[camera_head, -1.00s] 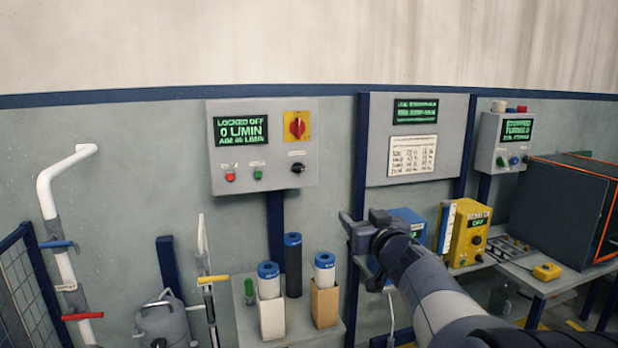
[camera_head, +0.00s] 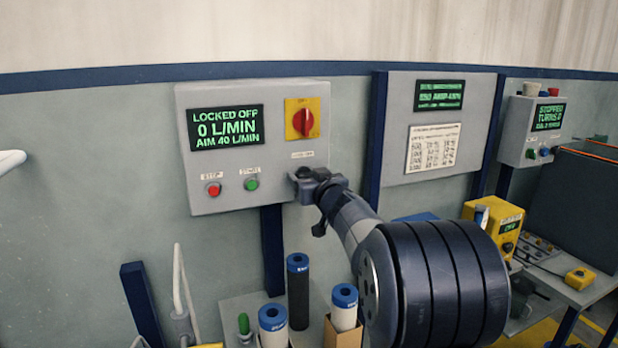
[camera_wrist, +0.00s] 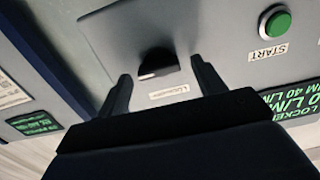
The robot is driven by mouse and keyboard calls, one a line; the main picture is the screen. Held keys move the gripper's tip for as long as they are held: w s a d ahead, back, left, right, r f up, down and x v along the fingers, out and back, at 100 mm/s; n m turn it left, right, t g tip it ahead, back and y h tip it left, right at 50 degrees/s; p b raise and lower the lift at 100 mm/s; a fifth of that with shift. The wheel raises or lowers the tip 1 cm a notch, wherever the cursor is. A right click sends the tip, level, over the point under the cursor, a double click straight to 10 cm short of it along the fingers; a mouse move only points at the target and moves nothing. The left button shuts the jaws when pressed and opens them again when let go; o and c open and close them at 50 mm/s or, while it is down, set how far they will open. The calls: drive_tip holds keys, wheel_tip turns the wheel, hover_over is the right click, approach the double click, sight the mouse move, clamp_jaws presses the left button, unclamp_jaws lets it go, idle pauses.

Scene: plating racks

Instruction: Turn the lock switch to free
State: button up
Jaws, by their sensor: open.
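A grey control panel (camera_head: 232,160) on the wall has a display (camera_head: 226,127) reading LOCKED OFF, 0 L/MIN, AIM 40 L/MIN. A black knob (camera_wrist: 156,60) shows in the wrist view by a small label too blurred to read; I take it as the lock switch. My gripper (camera_head: 305,180) is at the panel's lower right corner and hides the knob in the head view. In the wrist view my open gripper (camera_wrist: 161,74) has a finger on each side of the knob.
A red rotary switch (camera_head: 303,121) on a yellow plate sits just above. A red stop button (camera_head: 214,189) and green start button (camera_head: 251,184) are left of my gripper. Blue-topped cylinders (camera_head: 298,285) stand below. A second panel (camera_head: 431,130) hangs to the right.

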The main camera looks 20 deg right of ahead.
drive_tip(key=shift+c, duration=0.3)
drive_tip(key=c, duration=0.9)
drive_tip(key=shift+a+f+n+b, duration=0.1)
drive_tip(key=shift+n+b, duration=0.65)
drive_tip(key=shift+n, duration=2.2)
drive_tip(key=shift+a+f+n+b, duration=0.1)
drive_tip(key=shift+n+b, duration=0.6)
drive_tip(key=shift+n, duration=2.3)
drive_tip(key=shift+a+f+n+b, duration=0.1)
drive_tip(key=shift+n+b, duration=0.65)
drive_tip(key=shift+n, duration=2.2)
